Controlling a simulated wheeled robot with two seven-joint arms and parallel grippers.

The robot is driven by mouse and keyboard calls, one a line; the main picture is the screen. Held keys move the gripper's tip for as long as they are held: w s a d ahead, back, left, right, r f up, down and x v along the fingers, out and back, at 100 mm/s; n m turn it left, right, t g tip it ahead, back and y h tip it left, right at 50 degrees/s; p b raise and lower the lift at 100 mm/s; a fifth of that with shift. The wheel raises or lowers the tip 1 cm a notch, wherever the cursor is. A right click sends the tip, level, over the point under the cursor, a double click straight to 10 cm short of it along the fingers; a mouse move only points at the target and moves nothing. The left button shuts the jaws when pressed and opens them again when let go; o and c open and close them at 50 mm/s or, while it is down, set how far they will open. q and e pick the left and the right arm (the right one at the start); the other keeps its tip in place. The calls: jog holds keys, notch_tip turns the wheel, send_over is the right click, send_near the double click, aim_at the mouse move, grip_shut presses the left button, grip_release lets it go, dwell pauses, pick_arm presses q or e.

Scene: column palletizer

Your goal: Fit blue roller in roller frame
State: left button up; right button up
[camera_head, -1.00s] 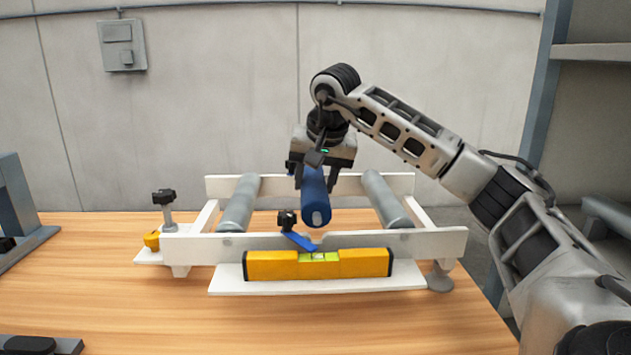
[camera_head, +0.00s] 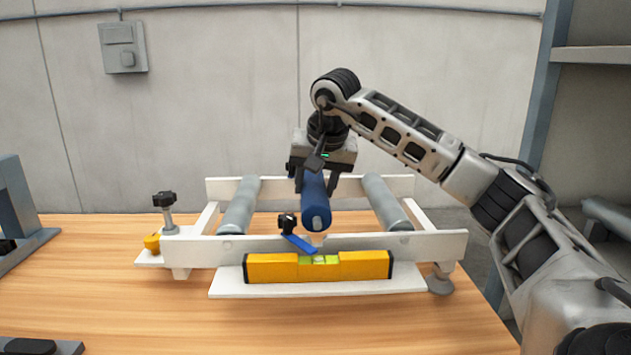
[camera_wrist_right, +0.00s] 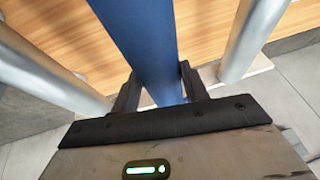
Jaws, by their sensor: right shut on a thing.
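The blue roller (camera_head: 315,205) is held by my right gripper (camera_head: 315,187) between the two grey rollers of the white roller frame (camera_head: 395,243). Its near end shows just above the frame's front rail, and it runs roughly parallel to the grey rollers. In the right wrist view the blue roller (camera_wrist_right: 145,40) lies between the fingers of my right gripper (camera_wrist_right: 155,90). The far end of the roller is hidden behind the gripper in the head view. I cannot tell whether the roller touches the frame. My left gripper is not in view.
Grey rollers (camera_head: 240,205) and (camera_head: 386,203) flank the blue one. A yellow level (camera_head: 275,267) lies on the front ledge. A blue lever with a black knob (camera_head: 298,242) sits at the front rail. A black-knobbed clamp (camera_head: 166,207) stands at left.

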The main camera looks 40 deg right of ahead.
jog(key=shift+f, duration=0.3)
dwell(0.6)
jog(key=shift+f, duration=0.25)
jog(key=shift+f+b, duration=0.5)
jog(key=shift+f, duration=0.5)
dwell(1.3)
jog(key=o, duration=1.5)
jog(key=shift+f, duration=0.1)
jog(key=p+v, duration=0.2)
jog(key=v, duration=1.4)
jog(key=shift+p, duration=0.3)
